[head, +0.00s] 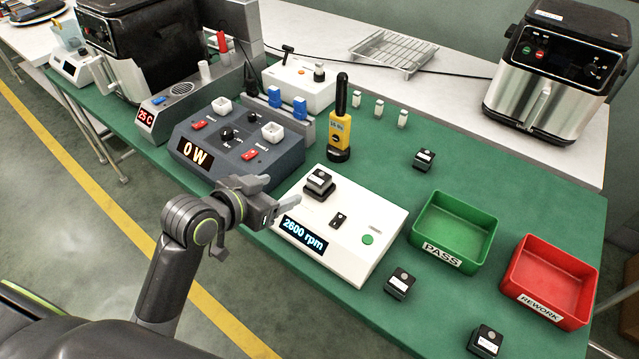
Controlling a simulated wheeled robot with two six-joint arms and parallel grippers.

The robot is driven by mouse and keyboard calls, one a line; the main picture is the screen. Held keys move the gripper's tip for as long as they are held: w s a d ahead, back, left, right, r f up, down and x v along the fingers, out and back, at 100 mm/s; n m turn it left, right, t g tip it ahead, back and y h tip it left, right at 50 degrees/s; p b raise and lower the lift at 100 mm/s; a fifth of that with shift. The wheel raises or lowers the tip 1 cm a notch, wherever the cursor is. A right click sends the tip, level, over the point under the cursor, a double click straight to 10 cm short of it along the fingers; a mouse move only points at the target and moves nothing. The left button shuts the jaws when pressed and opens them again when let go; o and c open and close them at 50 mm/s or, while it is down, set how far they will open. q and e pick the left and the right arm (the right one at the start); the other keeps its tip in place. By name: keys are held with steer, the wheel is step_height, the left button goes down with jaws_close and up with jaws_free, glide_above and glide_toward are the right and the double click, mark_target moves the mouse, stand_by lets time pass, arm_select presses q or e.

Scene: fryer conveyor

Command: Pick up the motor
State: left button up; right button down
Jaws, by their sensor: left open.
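Several small black blocks with a pale round or label on top look like motors. One block (319,182) sits on the white tester (371,205), whose display reads 2600 rpm. Others lie on the green mat: one behind the green bin (424,159), one in front of it (400,282), and one near the front edge (486,340). My left gripper (279,194) is open and empty, with its fingers at the left side of the tester, left of and apart from the block on it. My right gripper is out of view.
A green PASS bin (469,208) and a red REWORK bin (565,261) stand at right, seemingly empty. A grey power unit (236,146) reading 0 W and a yellow handheld device (339,128) stand behind the tester. Air fryers (550,72) are at the back. The mat between tester and back blocks is clear.

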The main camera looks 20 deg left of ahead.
arm_select(q)
glide_toward(320, 176)
steer(key=x, duration=0.4)
steer(key=shift+p, duration=0.4)
steer(key=shift+p+x, duration=0.5)
steer(key=shift+x, duration=2.45)
steer(key=shift+f, duration=0.1)
steer(key=shift+c, duration=0.5)
steer(key=c, duration=1.2)
steer(key=shift+c, duration=0.5)
